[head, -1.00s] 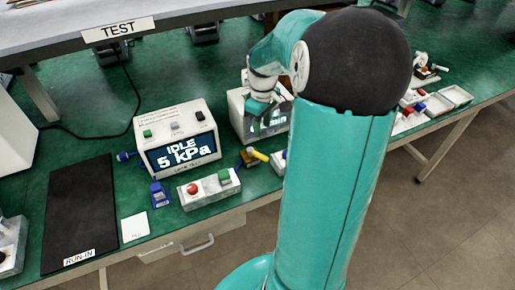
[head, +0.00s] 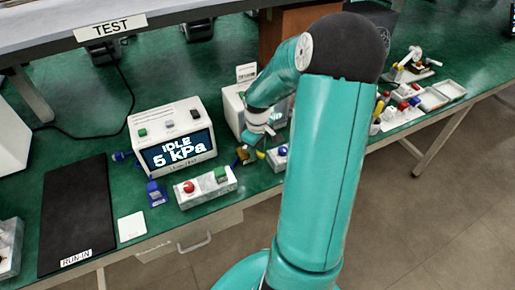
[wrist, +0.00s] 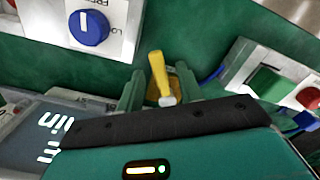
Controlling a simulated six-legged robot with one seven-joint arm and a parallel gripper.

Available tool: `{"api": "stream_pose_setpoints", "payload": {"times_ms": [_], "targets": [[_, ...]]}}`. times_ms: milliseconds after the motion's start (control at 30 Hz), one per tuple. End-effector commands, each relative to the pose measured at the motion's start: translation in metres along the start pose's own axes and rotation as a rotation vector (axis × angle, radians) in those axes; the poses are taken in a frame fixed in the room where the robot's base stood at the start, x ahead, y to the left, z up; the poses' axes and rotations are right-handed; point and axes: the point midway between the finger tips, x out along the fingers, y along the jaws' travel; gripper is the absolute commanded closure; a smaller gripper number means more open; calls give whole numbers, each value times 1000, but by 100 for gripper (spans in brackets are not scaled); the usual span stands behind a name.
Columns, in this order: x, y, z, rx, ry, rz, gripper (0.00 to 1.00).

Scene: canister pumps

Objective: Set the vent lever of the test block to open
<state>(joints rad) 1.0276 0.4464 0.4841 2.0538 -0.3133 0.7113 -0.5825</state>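The vent lever has a yellow handle (wrist: 159,72) on a brass-coloured fitting (head: 243,156); the handle tip also shows in the head view (head: 260,155). In the wrist view the handle points away from my gripper (wrist: 160,88), with its pale base end nearer the palm. My gripper's two teal fingers are apart, one on each side of the lever, with gaps visible on both sides. In the head view my gripper (head: 254,139) is just above the brass fitting. My palm hides part of the fitting.
A white display unit (head: 172,140) reads "IDLE 5 kPa". In front is a box with red and green buttons (head: 205,187). A blue knob (wrist: 88,27) on a white panel is close by. A black mat (head: 77,217) lies left. Trays and parts stand at right.

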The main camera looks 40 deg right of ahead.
Motion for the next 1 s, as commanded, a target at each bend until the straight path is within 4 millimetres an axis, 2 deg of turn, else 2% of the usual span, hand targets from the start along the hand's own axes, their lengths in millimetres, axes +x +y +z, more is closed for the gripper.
{"api": "stream_pose_setpoints", "payload": {"times_ms": [67, 233, 667, 1000], "targets": [[0, 0, 0, 0, 0, 0, 66], [0, 0, 0, 0, 0, 0, 99], [-1, -2, 0, 26, 0, 0, 100], [-1, -10, -2, 204, 0, 1, 100]]}}
